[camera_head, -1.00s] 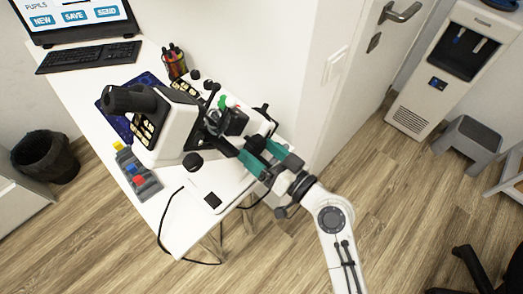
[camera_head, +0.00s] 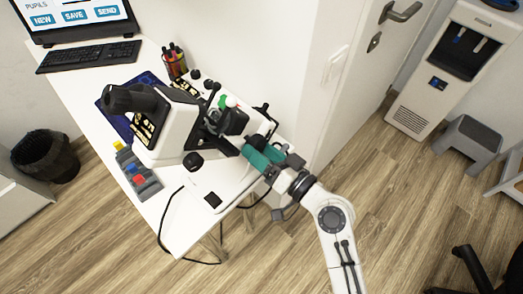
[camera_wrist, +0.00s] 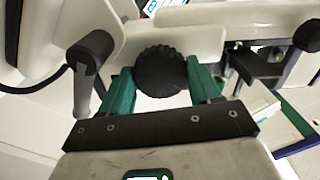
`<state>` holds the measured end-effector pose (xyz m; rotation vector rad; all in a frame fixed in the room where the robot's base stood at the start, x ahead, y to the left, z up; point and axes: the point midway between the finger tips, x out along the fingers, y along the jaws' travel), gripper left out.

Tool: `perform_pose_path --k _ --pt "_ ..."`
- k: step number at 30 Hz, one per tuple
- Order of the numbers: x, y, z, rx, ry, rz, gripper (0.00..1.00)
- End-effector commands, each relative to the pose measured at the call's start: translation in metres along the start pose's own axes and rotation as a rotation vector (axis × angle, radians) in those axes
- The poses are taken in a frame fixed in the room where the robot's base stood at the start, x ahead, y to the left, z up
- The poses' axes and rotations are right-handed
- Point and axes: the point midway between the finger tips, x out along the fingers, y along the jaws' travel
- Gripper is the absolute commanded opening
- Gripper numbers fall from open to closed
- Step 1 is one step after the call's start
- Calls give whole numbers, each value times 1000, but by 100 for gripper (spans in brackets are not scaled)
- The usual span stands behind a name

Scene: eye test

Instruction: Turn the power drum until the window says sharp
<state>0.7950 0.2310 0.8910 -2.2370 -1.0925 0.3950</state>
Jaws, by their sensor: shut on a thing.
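The white and black eye-test instrument (camera_head: 165,125) stands on the white table. The power drum (camera_wrist: 160,72), black and knurled, sits on its side facing my arm. In the wrist view my gripper (camera_wrist: 160,84) has its two green fingers on either side of the drum, shut on it. In the head view my gripper (camera_head: 256,156) is at the right end of the instrument and hides most of the drum. I cannot make out a window that reads sharp in either view.
A black handle (camera_wrist: 88,62) stands close to the left finger. A black cable hangs over the front edge. A wall and door are behind the arm.

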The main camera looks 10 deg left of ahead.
Motion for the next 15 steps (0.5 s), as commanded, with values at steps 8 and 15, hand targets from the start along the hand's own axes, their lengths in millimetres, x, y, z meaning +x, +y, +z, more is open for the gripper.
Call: perform_pose_path --k 8,15 --pt "0 0 0 41 0 1 32" --pt "0 0 0 40 0 1 75"
